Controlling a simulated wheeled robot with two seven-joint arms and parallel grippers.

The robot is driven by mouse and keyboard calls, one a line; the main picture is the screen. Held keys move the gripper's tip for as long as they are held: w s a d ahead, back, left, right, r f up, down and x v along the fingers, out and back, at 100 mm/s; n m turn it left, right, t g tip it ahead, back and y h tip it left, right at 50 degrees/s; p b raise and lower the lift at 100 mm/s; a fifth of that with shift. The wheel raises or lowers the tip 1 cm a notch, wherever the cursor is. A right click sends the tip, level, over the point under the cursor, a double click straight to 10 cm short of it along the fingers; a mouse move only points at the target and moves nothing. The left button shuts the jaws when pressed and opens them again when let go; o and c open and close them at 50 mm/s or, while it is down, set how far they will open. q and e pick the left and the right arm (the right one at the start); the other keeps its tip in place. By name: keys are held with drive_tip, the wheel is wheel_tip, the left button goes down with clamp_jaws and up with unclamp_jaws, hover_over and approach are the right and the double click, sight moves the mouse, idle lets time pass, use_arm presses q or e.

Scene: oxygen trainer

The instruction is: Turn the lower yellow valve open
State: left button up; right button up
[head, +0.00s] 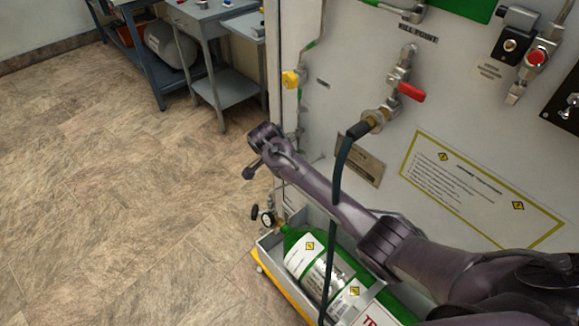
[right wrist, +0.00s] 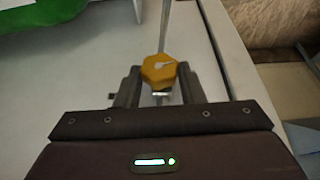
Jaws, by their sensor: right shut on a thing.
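The lower yellow valve (right wrist: 158,70) shows in the right wrist view as a faceted yellow knob on a thin pipe along the panel. My right gripper (right wrist: 159,86) is shut on it, with one finger on each side. In the head view my right arm crosses from the lower right, its end at the panel's left edge. There it hides the lower valve and the fingertips. The upper yellow valve (head: 291,79) is visible above my arm, on the same left edge. My left gripper is not in view.
A black hose hangs from a fitting with a red lever (head: 411,92) and passes by my arm. A green cylinder (head: 311,262) lies in a tray below. Grey tables (head: 212,30) stand at the back left. The floor (head: 110,180) at left is clear.

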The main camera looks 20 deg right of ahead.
drive_tip(key=shift+w+a+n+g+h+b, duration=0.15)
drive_tip(key=shift+g+h+b, duration=0.15)
drive_tip(key=shift+g, duration=0.4)
drive_tip(key=shift+w+d+n+g+h+b, duration=0.1)
drive_tip(key=shift+n+g+h+b, duration=0.1)
drive_tip(key=shift+g+b, duration=0.35)
drive_tip(key=shift+g, duration=0.25)
drive_tip(key=o, duration=1)
drive_tip(key=s+v, duration=0.1)
drive_tip(key=v, duration=0.6)
drive_tip(key=shift+w+a+r, duration=0.2)
drive_tip(key=shift+w+r, duration=0.15)
drive_tip(key=shift+w, duration=0.2)
drive_tip(key=shift+f, duration=0.1)
